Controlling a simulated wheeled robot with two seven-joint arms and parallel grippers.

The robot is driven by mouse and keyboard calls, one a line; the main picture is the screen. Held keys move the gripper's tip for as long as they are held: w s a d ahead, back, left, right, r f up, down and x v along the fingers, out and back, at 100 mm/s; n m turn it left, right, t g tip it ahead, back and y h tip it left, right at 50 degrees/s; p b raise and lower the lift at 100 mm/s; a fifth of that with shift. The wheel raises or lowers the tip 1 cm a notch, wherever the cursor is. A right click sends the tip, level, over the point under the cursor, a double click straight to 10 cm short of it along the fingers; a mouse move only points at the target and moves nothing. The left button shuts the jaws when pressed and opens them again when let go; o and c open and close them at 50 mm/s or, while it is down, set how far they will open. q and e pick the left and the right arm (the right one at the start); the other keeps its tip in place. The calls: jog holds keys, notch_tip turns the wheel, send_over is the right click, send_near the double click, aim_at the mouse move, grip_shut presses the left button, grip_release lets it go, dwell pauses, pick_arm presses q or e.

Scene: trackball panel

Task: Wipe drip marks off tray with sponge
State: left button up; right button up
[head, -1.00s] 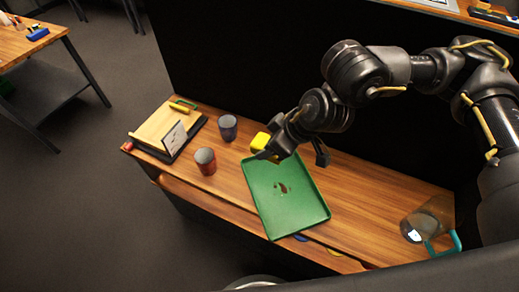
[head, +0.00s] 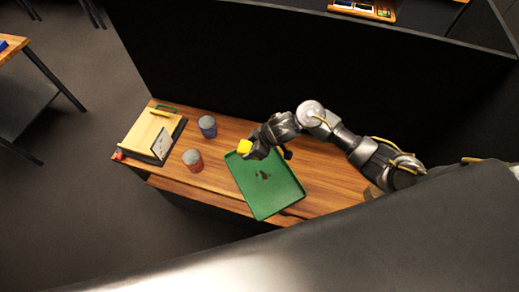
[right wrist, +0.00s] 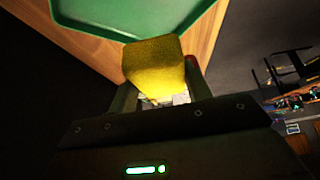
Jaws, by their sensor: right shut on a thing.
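The green tray (head: 270,193) lies on the wooden table, with dark brown drip marks (head: 263,175) near its middle in the head view. Part of the tray's edge also shows at the top of the right wrist view (right wrist: 120,22). My right gripper (head: 252,153) is shut on a yellow sponge (head: 244,147) at the tray's far left corner. The sponge fills the middle of the right wrist view (right wrist: 153,65), between the fingers. From the head view I cannot tell whether the sponge touches the tray. My left gripper is not in view.
A wooden board with a small card (head: 160,143) sits at the table's left end. A dark panel (head: 230,70) rises behind the table (head: 228,190).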

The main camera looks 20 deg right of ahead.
jog(key=s+d+f, duration=0.2)
jog(key=f, duration=0.1)
jog(key=shift+d+f+p, duration=0.15)
jog(key=shift+f+p, duration=0.05)
jog(key=shift+p, duration=0.1)
jog(key=shift+f, duration=0.1)
